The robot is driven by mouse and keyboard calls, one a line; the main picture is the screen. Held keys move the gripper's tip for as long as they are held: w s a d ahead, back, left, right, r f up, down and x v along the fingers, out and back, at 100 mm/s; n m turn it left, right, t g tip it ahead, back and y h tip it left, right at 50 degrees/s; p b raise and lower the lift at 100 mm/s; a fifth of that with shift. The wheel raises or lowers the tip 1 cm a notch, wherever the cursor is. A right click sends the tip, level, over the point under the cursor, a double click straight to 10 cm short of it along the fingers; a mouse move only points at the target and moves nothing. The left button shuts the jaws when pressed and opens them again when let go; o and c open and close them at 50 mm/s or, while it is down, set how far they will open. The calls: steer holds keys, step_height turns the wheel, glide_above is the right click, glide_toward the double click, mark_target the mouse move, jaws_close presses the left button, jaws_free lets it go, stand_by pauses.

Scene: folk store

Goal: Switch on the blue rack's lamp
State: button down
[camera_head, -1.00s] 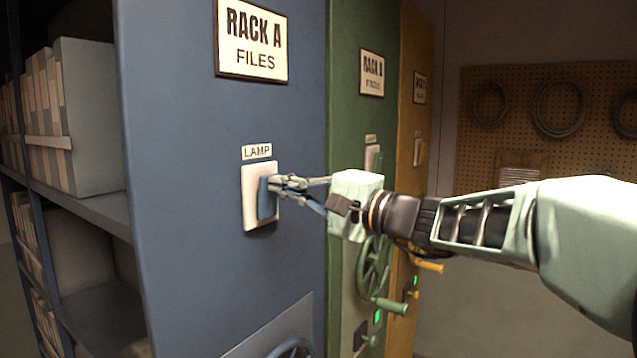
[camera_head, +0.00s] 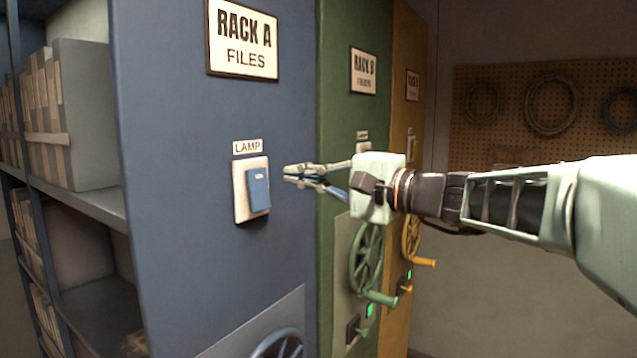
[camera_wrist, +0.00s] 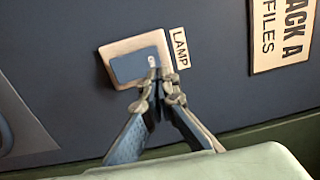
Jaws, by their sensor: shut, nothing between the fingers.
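The blue rack's end panel (camera_head: 190,110) carries a white switch plate with a blue rocker (camera_head: 258,190) under a small LAMP label (camera_head: 247,146). The rocker shows a small pale mark near its top. My gripper (camera_head: 286,172) is shut and empty, to the right of the rocker and apart from it in the head view. In the wrist view the fingertips (camera_wrist: 158,80) overlap the edge of the rocker (camera_wrist: 135,66) beside its pale mark. The lamp itself is not clearly visible.
A RACK A FILES sign (camera_head: 243,40) is above the switch. A blue handwheel (camera_head: 280,345) is below it. Green (camera_head: 368,262) and yellow (camera_head: 412,237) handwheels stand to the right on neighbouring racks. Shelves with file boxes (camera_head: 88,115) are at the left.

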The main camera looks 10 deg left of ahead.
steer(key=r+v, duration=0.1)
steer(key=v, duration=0.6)
steer(key=shift+b, duration=0.45)
steer(key=shift+a, duration=0.1)
